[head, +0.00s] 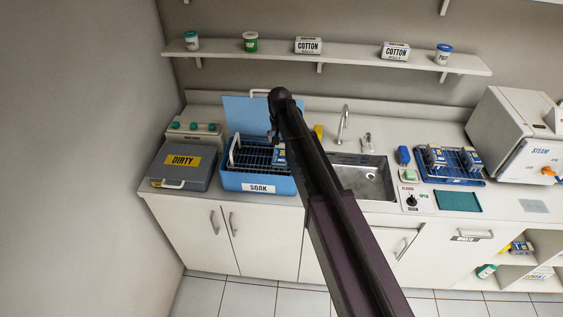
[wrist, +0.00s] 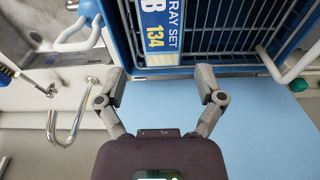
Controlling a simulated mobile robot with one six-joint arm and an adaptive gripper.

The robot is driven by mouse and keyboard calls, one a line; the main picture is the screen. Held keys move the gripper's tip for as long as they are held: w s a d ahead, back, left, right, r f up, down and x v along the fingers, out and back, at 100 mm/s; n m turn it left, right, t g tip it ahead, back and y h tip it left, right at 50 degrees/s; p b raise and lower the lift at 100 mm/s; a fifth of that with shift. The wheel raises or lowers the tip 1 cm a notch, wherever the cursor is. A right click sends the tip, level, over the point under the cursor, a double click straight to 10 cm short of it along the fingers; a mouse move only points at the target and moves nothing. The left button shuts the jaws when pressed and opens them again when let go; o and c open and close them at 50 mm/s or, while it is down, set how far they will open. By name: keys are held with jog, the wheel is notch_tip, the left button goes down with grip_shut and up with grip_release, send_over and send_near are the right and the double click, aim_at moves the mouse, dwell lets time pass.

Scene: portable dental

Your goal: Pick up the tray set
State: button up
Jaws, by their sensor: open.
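A blue tray set (head: 279,154) with a white and yellow label stands in the wire rack of the blue SOAK bin (head: 258,187), partly hidden by my arm. In the wrist view the tray set (wrist: 160,28) is at the top centre, its label reading TRAY SET, B and 134. My gripper (wrist: 160,79) is open and empty. Its fingertips are spread just below the tray set's near end in that picture, to either side of it. In the head view my arm's end is over the back of the bin and the gripper is mostly hidden.
The bin's light blue lid (head: 243,114) is raised behind it. A closed grey DIRTY box (head: 181,166) is left, a sink (head: 366,182) right. More tray sets (head: 437,157) stand in a blue rack (head: 458,179) beside the white STEAM machine (head: 515,135). A shelf (head: 330,53) runs above.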

aim_at(280, 153)
jog(key=shift+w+f+b, duration=0.15)
jog(key=shift+f+b, duration=0.7)
jog(key=shift+f, duration=0.15)
jog(key=shift+w+f+b, duration=0.1)
jog(key=shift+f+b, duration=0.75)
jog(key=shift+f, duration=0.15)
jog(key=shift+w+f+b, duration=0.2)
jog(key=shift+f+b, duration=1.1)
jog(key=shift+w+f+b, duration=0.15)
jog(key=shift+f+b, duration=1.1)
jog(key=c, duration=1)
jog(key=shift+r, duration=0.1)
notch_tip(280, 153, up, 4)
jog(key=p, duration=0.4)
jog(key=s+d, duration=0.1)
jog(key=s, duration=0.4)
jog(key=s+d, duration=0.2)
jog(key=s, duration=0.3)
jog(key=s+d+p, duration=0.1)
jog(key=s+d, duration=0.1)
jog(key=s, duration=0.3)
jog(key=shift+s+r, duration=0.15)
jog(key=shift+r, duration=0.25)
